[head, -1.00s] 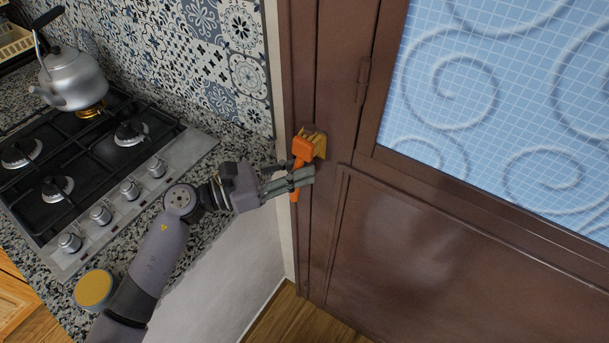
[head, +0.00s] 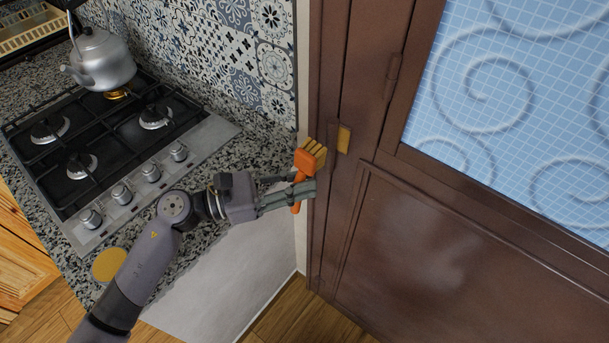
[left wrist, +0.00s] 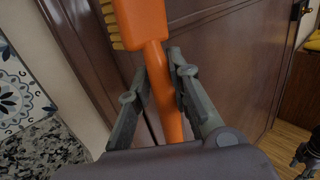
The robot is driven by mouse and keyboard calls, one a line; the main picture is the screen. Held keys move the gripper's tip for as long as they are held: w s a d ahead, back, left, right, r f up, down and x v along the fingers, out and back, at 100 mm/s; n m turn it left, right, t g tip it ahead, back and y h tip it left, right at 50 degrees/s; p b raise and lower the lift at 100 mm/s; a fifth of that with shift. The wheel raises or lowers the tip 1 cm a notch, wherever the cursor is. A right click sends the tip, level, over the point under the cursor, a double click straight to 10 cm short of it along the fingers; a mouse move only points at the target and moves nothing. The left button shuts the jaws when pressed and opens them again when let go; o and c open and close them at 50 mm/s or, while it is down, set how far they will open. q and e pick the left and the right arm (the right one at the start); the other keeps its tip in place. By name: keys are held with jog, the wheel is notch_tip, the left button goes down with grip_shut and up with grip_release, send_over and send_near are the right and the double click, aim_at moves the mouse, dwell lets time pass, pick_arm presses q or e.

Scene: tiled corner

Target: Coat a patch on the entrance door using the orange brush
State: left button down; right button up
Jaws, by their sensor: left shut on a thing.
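The orange brush (head: 305,162) has yellow bristles and a straight handle. My left gripper (head: 299,190) is shut on its handle, with the head up, just left of the brown entrance door (head: 430,245). A yellow patch (head: 343,139) shows on the door's brown edge, right of the bristles; the brush looks apart from it. In the left wrist view, the brush (left wrist: 158,65) stands between both fingers, and its bristles point left. A round pot with a yellow top (head: 109,264) sits at the counter's front edge.
A gas stove (head: 115,150) with a grey kettle (head: 101,60) on a glowing burner stands on the granite counter at left. Patterned tiles (head: 235,40) cover the wall behind. The door has a blue patterned glass pane (head: 520,110). Wooden floor (head: 310,315) shows below.

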pick_arm(q)
jog(key=shift+s+a, duration=0.55)
jog(key=shift+s, duration=0.15)
jog(key=shift+s+a, duration=0.35)
jog(key=shift+s, duration=0.15)
